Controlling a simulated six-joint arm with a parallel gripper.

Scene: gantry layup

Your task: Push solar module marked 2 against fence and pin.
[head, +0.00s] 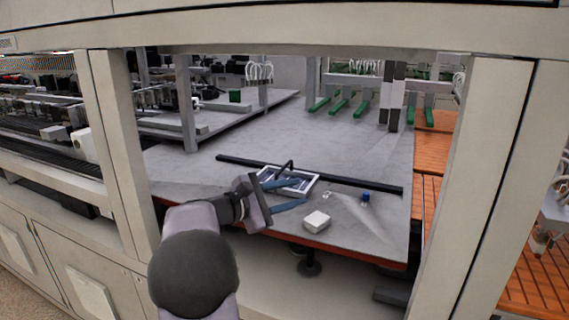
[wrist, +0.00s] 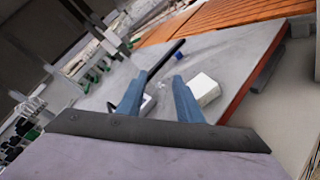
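The solar module (head: 297,172), a dark panel with a white frame, lies on the grey table. A thin black curved piece rises over it. Its number cannot be read. The fence, a long black bar (head: 350,182), runs just behind the module; whether they touch I cannot tell. It also shows in the wrist view (wrist: 166,58). My gripper (head: 303,191) is open, its two blue fingers apart with nothing seen gripped. One finger crosses over the module, the other is in front of it. In the wrist view the fingers (wrist: 159,77) hide most of the module. I cannot identify a pin.
A white box (head: 317,221) sits near the table's front edge, right of my gripper. A small blue item (head: 365,197) and a small pale piece (head: 327,195) lie right of the module. Frame posts stand on both sides.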

